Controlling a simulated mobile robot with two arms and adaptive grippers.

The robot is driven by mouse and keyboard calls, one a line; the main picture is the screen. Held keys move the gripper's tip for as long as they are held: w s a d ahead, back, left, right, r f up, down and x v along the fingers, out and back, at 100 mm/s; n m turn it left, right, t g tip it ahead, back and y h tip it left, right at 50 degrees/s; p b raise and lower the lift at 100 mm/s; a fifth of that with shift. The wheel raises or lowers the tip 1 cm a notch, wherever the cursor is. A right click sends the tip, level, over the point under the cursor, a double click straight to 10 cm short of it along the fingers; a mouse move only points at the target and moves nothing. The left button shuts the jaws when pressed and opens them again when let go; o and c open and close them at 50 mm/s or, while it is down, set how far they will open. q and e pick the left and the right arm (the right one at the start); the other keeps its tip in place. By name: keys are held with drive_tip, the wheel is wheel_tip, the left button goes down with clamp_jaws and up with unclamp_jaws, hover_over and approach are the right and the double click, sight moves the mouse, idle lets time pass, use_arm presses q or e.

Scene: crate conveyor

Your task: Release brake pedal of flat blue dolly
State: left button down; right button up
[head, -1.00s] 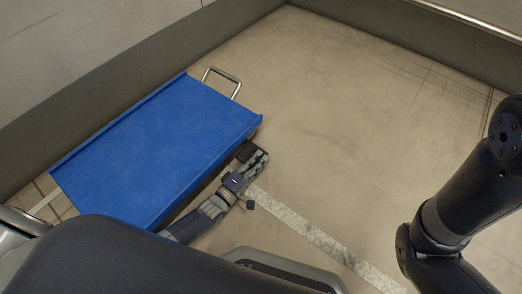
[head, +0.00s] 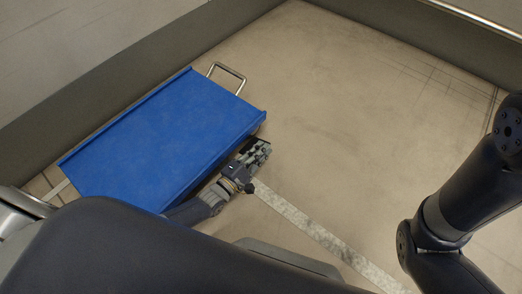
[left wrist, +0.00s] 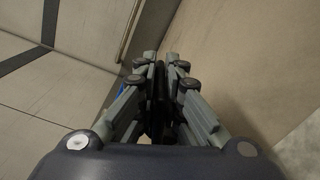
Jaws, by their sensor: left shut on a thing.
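The flat blue dolly (head: 165,130) stands on the floor left of centre in the head view, with a metal loop handle (head: 228,75) at its far end. My left gripper (head: 262,149) is low beside the dolly's right edge, near its far right corner. In the left wrist view its fingers (left wrist: 161,62) are close together, shut on a narrow dark piece (left wrist: 160,85). I cannot tell for sure that this piece is the brake pedal. A sliver of blue shows behind the left finger. The dolly's wheels and underside are hidden. My right gripper is out of view.
A wall with a dark lower band (head: 100,92) runs along the dolly's far left side. A pale floor stripe (head: 320,238) runs from near my left gripper toward the lower right. The floor (head: 370,120) right of the dolly is clear.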

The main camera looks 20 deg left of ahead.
use_arm(q)
drive_tip(key=c, duration=1.7)
unclamp_jaws()
drive_tip(key=shift+s, duration=0.15)
drive_tip(key=v, duration=1.1)
drive_tip(key=shift+s+a, duration=0.2)
drive_tip(key=shift+s, duration=0.15)
drive_tip(key=shift+r, duration=0.1)
